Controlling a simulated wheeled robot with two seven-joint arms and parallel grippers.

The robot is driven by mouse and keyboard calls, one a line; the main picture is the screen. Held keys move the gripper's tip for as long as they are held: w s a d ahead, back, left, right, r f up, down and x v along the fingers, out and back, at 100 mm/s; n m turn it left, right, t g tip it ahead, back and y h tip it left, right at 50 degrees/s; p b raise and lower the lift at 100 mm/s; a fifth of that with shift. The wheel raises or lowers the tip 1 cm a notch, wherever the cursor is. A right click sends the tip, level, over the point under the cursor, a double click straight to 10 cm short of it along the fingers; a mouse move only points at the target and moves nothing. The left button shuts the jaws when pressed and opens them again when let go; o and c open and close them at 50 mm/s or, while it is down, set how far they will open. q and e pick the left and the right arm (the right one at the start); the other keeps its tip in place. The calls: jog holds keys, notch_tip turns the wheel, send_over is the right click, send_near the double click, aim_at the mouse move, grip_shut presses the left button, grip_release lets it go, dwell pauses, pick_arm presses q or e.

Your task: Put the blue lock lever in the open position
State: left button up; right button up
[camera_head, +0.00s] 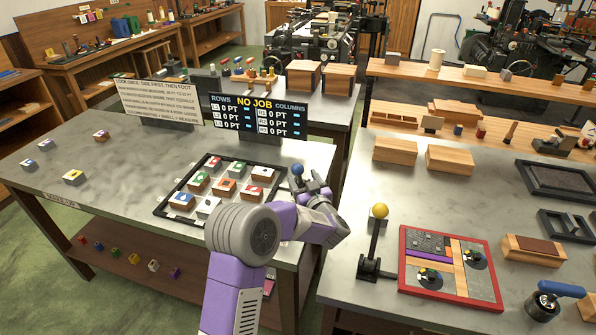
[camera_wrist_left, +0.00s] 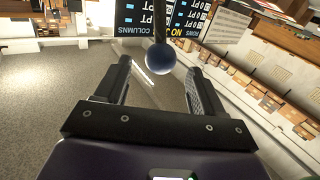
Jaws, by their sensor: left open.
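The blue lock lever's round knob (camera_head: 297,169) shows at the right edge of the black type tray on the left table. Most of its shaft and its base are hidden by my left gripper (camera_head: 313,186), so its exact tilt cannot be told. My right gripper is not in view.
The black tray (camera_head: 163,209) holds several picture blocks. A scoreboard (camera_head: 258,115) and a text sign (camera_head: 160,101) stand behind it. On the right table are a yellow-knobbed lever (camera_head: 379,211), a red-framed board (camera_head: 405,277) and a blue-handled roller (camera_head: 545,303).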

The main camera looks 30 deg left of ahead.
aim_at(295, 166)
pick_arm(q)
jog(key=x, duration=0.7)
jog(key=shift+a+r, duration=0.1)
jog(key=shift+a, duration=0.05)
jog(key=shift+c, duration=0.5)
grip_shut()
